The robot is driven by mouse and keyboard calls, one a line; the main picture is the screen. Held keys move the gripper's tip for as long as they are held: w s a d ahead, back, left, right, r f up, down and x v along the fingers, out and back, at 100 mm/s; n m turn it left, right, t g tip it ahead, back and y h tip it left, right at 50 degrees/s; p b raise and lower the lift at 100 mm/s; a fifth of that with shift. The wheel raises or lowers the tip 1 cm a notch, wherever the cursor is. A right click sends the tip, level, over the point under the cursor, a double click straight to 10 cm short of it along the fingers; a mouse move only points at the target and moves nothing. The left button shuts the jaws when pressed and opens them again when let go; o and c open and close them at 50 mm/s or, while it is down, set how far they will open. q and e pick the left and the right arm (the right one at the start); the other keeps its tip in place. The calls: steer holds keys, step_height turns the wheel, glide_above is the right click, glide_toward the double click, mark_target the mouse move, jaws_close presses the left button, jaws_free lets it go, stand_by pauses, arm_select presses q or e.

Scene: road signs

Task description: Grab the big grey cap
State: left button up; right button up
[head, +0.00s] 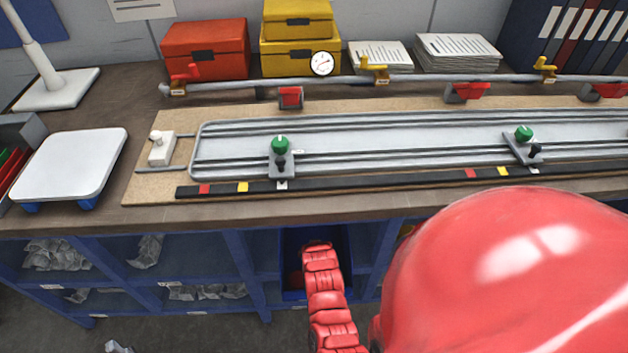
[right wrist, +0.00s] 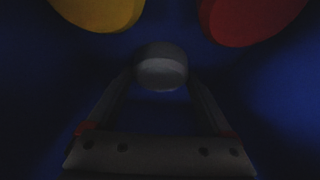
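A grey round cap (right wrist: 161,72) shows in the dim right wrist view, at the far end of my right gripper (right wrist: 161,78). The two fingers run up to opposite sides of the cap and appear to touch it, with no clear gap. The cap's far side and underside are hidden. In the head view, a red segmented arm of mine reaches down to a blue bin (head: 289,294) in the shelf below the table edge; the gripper itself is hidden there. My left gripper is not in view.
A yellow round piece (right wrist: 98,8) and a red round piece (right wrist: 250,18) lie beyond the cap inside dark blue surroundings. Above, the worktable (head: 330,205) overhangs the shelf and carries a metal rail frame (head: 400,148). Blue shelf dividers (head: 249,275) flank the bin.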

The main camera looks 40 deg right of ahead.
steer(key=c, duration=0.5)
steer(key=shift+r, duration=0.1)
steer(key=shift+c, duration=0.2)
